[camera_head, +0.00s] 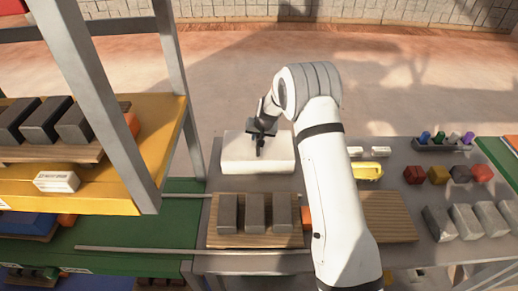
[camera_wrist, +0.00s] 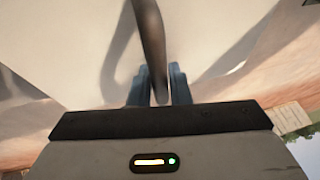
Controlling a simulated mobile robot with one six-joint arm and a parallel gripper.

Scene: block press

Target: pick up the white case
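The white case (camera_head: 250,166) is a flat box with a dark handle on top, near the back left of the grey table in the head view. In the wrist view its pale surface (camera_wrist: 70,45) fills much of the upper part, with the dark handle (camera_wrist: 152,40) running down to my fingers. My gripper (camera_head: 261,146) is over the middle of the case. In the wrist view the blue-grey fingers of my gripper (camera_wrist: 160,78) are close together on both sides of the handle, shut on it. I cannot tell whether the case touches the table.
A wooden board (camera_head: 250,240) with several dark grey blocks lies in front of the case. A yellow object (camera_head: 368,171), coloured blocks (camera_head: 438,175) and grey blocks (camera_head: 465,221) are to the right. A metal-framed shelf (camera_head: 150,150) stands at left. The floor behind is clear.

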